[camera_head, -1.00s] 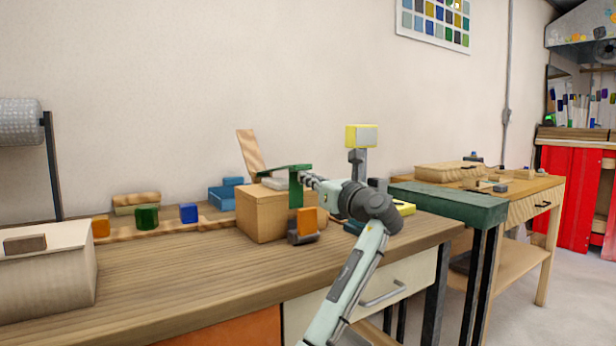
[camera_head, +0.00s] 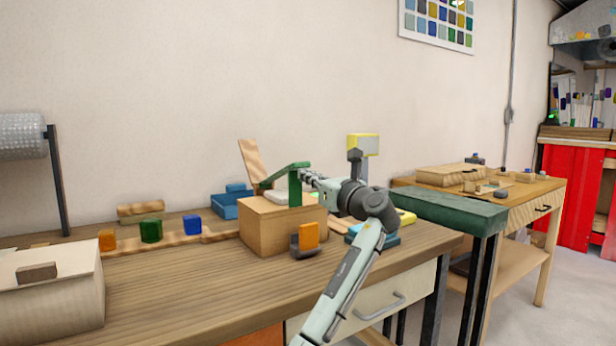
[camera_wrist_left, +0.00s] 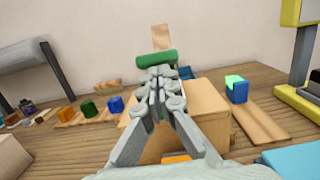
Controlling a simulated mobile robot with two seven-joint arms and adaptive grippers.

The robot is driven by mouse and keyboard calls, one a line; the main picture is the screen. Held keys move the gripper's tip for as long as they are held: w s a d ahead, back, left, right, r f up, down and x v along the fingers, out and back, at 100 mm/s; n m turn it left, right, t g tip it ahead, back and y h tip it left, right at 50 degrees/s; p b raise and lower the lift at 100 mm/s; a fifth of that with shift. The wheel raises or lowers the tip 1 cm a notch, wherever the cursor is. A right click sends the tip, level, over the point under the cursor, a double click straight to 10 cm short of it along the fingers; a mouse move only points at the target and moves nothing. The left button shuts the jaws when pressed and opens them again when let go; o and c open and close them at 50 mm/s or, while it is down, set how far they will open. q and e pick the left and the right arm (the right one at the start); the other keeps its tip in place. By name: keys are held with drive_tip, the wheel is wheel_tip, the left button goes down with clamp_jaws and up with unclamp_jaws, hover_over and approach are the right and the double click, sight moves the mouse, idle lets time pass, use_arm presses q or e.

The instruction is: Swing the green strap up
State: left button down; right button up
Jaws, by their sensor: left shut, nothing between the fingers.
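The green strap (camera_head: 285,175) is an angled piece on top of a wooden box (camera_head: 272,232). Its upper arm slopes up to the right, and a leg hangs down at its right end. In the left wrist view the strap (camera_wrist_left: 156,58) shows as a green bar across the fingertips. My left gripper (camera_head: 306,175) is shut with nothing between its fingers. Its tips are at the strap's right end; whether they touch cannot be told. The gripper also shows in the left wrist view (camera_wrist_left: 160,78). My right gripper is not in view.
An open wooden lid (camera_head: 251,162) leans behind the box. An orange block (camera_head: 309,235) stands at the box's front right corner. A yellow-headed stand (camera_head: 363,145) rises behind my arm. Small blocks (camera_head: 151,232) line the bench to the left. The front bench top is clear.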

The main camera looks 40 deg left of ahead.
use_arm(q)
drive_tip(key=shift+d, duration=0.1)
drive_tip(key=v, duration=1.2)
